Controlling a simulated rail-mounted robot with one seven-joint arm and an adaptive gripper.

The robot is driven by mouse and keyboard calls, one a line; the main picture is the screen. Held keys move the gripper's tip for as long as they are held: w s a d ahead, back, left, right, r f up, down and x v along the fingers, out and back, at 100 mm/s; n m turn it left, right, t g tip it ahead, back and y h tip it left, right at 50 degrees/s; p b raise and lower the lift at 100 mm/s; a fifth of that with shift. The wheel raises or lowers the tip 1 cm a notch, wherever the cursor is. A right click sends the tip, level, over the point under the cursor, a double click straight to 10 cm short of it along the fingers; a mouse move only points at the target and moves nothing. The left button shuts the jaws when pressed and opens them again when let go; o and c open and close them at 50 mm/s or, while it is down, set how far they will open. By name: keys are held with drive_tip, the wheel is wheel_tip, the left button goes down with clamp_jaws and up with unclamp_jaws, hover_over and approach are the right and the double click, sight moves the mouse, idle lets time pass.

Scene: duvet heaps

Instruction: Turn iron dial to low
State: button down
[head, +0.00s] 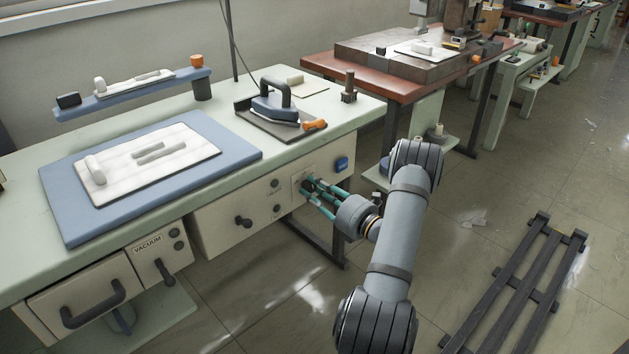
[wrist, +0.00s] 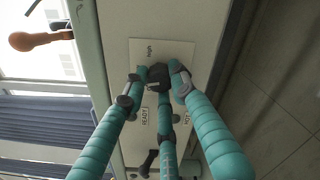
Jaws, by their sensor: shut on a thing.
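The dial is a small dark knob (wrist: 158,73) on a pale label plate (wrist: 160,48) on the front panel of the pressing table. In the wrist view, my gripper (wrist: 155,80) has its teal fingers closed around the knob, and they cover most of it. The knob's pointer setting cannot be told. In the head view, my gripper (head: 312,188) reaches the panel from the right and hides the knob. The iron (head: 271,106) rests on a dark plate on the tabletop above.
A blue board (head: 235,145) with folded white cloth (head: 150,165) lies on the left of the table. A blue button (head: 341,163), other knobs (head: 243,221) and a drawer (head: 90,297) are on the front. A dark slatted rack (head: 520,280) lies on the floor at right.

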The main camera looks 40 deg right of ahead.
drive_tip(key=shift+m+p, duration=0.95)
drive_tip(key=shift+m, duration=0.25)
drive_tip(key=c, duration=1.4)
unclamp_jaws()
drive_tip(key=s, duration=1.2)
drive_tip(key=shift+d, duration=0.45)
